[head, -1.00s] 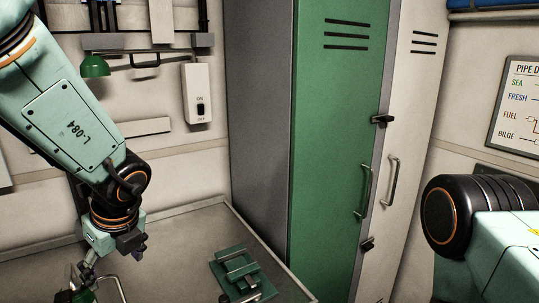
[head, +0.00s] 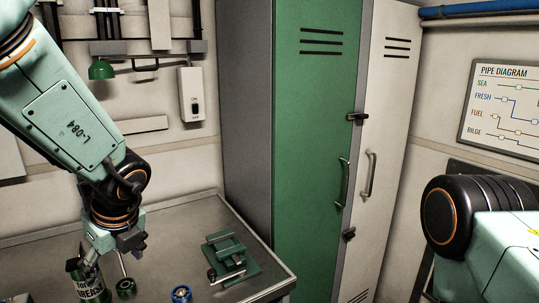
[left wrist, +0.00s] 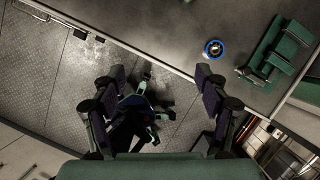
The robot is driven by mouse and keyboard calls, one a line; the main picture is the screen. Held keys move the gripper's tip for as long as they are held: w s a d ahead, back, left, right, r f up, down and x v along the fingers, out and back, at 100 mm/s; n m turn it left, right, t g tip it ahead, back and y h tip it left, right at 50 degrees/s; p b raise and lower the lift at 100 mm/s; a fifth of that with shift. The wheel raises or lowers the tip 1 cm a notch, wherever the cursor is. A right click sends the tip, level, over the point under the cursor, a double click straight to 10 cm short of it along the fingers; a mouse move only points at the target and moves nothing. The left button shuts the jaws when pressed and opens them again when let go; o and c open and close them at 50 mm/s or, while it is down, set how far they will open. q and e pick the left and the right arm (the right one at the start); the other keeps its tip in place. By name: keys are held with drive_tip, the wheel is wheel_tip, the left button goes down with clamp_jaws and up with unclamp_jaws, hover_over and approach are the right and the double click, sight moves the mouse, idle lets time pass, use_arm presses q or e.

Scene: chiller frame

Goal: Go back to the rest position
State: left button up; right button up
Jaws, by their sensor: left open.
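My left gripper (head: 108,262) hangs pointing down at the lower left of the head view, in front of the grey workbench (head: 165,226). In the left wrist view its two fingers (left wrist: 155,92) are wide apart with nothing between them. They are over the floor beside the bench edge, not over the bench top. My right arm shows at the right edge of the head view, bent, with its gripper out of view.
A green vise (head: 232,258), a blue-ringed part (head: 181,294), a green round part (head: 126,288) and a grease can (head: 92,290) are on the bench. A green locker (head: 312,130) and a white locker (head: 390,130) stand right of it. A pipe diagram (head: 505,110) hangs at right.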

use_arm(q)
drive_tip(key=s+a+f+m+y, duration=0.1)
drive_tip(key=s+a+f+m, duration=0.15)
drive_tip(key=f+m, duration=0.5)
drive_tip(key=s+a+f+m+y, duration=0.15)
drive_tip(key=s+f+m, duration=0.3)
drive_tip(key=m, duration=0.55)
drive_tip(key=s+a+f+m+y, duration=0.1)
drive_tip(key=s+a+f+m, duration=0.2)
drive_tip(key=f+m, duration=0.5)
drive_tip(key=s+d+f+m+g+h, duration=0.1)
drive_tip(key=s+d+f+m+h, duration=0.4)
drive_tip(key=s+m, duration=0.5)
drive_tip(key=s+d+f+m+g+h, duration=0.1)
drive_tip(key=s+d+f+m+h, duration=0.2)
drive_tip(key=s+d+f+m, duration=0.55)
wheel_tip(320, 180, down, 12)
drive_tip(key=a+m+b, duration=0.1)
drive_tip(key=m+b, duration=0.2)
drive_tip(key=b, duration=1.2)
drive_tip(key=shift+a+f, duration=0.15)
